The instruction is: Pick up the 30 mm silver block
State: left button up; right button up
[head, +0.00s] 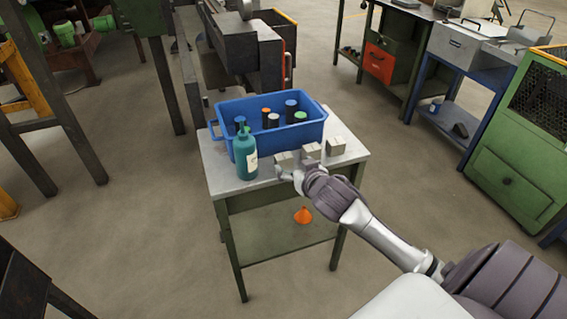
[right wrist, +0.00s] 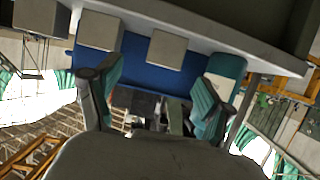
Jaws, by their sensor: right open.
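Three silver-grey blocks stand in a row along the front of a small table: a left one (head: 284,159), a middle one (head: 312,150) and a right one (head: 336,145). No size marks are readable, so I cannot tell for certain which is 30 mm; the left one looks smallest. My right gripper (head: 288,174) is open and empty at the table's front edge, near the left block. In the right wrist view its fingers (right wrist: 155,98) are spread apart, with the left block (right wrist: 167,48) and middle block (right wrist: 98,31) beyond them. My left gripper is out of view.
A blue bin (head: 291,134) with several cylinders stands behind the blocks. A teal bottle (head: 245,154) stands left of the left block. The grey tabletop (head: 216,175) has little free room. An orange funnel (head: 303,214) sits on the lower shelf.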

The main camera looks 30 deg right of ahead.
aim_at(285, 162)
jog(key=x, duration=0.7)
jog(key=shift+w+a+f, duration=0.2)
jog(key=shift+w+f, duration=0.15)
